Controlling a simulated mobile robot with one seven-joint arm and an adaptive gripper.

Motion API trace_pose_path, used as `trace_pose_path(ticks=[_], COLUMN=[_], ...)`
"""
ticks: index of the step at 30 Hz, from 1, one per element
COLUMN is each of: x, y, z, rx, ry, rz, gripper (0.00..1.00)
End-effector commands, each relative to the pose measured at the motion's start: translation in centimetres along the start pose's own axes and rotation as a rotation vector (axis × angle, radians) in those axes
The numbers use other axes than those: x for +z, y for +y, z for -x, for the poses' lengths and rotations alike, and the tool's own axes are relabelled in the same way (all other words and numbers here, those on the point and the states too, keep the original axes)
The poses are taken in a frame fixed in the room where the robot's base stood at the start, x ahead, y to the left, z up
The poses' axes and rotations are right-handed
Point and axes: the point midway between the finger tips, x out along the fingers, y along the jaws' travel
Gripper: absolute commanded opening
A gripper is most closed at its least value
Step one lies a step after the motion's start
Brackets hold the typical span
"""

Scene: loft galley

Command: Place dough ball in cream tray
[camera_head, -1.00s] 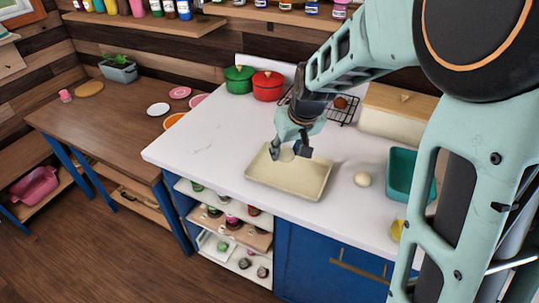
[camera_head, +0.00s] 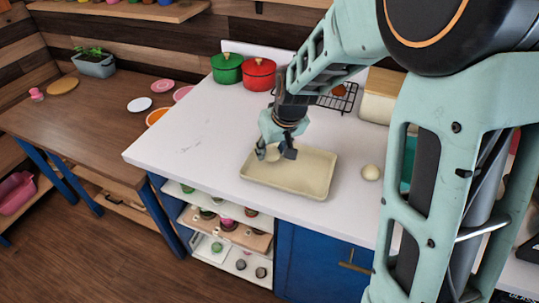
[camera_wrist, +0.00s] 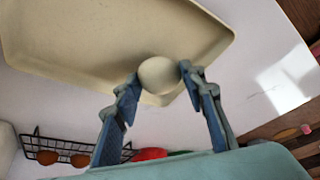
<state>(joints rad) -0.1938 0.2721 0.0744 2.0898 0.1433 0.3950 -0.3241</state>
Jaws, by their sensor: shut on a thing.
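My gripper (camera_head: 274,154) is shut on a pale cream dough ball (camera_wrist: 159,75), held between the fingertips. In the wrist view my gripper (camera_wrist: 160,76) has one finger on each side of the ball. The cream tray (camera_head: 318,185) is a shallow rectangle lying flat on the white counter. My gripper and the ball are over the tray's back left part in the head view. The tray (camera_wrist: 90,55) lies behind the ball in the wrist view, with the ball near its edge. I cannot tell how high the ball is above it.
A green pot (camera_head: 227,69), a red pot (camera_head: 259,75) and a wire rack (camera_head: 340,103) stand behind. The counter left of the tray is clear.

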Motion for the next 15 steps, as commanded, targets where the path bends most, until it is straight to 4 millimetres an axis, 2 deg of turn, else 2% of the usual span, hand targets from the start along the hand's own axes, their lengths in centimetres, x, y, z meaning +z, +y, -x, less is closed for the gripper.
trace_pose_path(ticks=[1,3,15], x=[0.91,1.22,1.36], y=[-0.10,-0.14,-0.15], z=[-1.47,-2.03,-2.29], rx=[-0.001,-0.001,-0.001], ry=[-0.005,-0.003,-0.002], rz=[0.000,0.000,0.000], gripper=[0.14,0.14,0.14])
